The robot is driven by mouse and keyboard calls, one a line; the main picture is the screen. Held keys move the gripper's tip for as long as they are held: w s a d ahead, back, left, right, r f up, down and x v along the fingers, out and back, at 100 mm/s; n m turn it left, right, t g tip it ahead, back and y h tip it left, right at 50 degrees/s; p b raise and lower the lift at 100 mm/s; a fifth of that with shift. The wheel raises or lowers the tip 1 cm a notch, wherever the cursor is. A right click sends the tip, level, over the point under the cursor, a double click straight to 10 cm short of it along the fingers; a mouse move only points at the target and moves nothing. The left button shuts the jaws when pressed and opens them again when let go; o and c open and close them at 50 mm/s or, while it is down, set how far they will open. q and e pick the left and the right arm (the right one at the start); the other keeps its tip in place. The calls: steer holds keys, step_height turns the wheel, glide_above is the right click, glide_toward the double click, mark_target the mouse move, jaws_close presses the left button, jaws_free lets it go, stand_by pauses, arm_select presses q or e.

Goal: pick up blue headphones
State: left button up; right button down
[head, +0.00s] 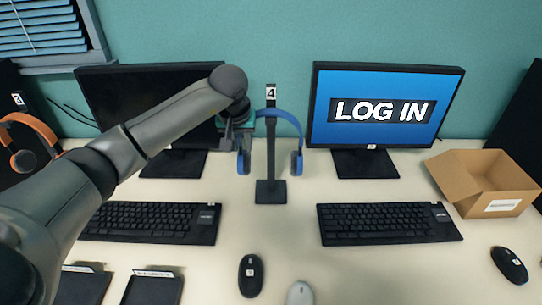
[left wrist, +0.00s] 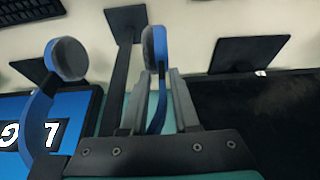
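The blue headphones (head: 278,117) hang on a black stand (head: 270,191) labelled 4, between the two monitors. Their grey-padded ear cups hang on either side of the post. My left gripper (head: 236,143) is at the headphones' left side, by the left ear cup. In the left wrist view, the blue headphones (left wrist: 38,120) appear inverted, and one side of the band passes between the fingers of my left gripper (left wrist: 161,76). The fingers look apart, with teal wall showing between them. In the head view the wrist partly hides the fingertips. My right gripper is not in view.
A lit LOG IN monitor (head: 386,106) stands right, a dark monitor (head: 103,96) left. Two keyboards (head: 388,223), several mice (head: 251,275) and an open cardboard box (head: 483,185) are on the desk. Orange headphones (head: 25,159) hang far left. Bare desk surrounds the stand's front.

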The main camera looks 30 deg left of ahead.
arm_select(q)
steer(key=shift+s+f, duration=0.1)
jaws_close()
steer(key=shift+a, duration=0.1)
stand_by(0.3)
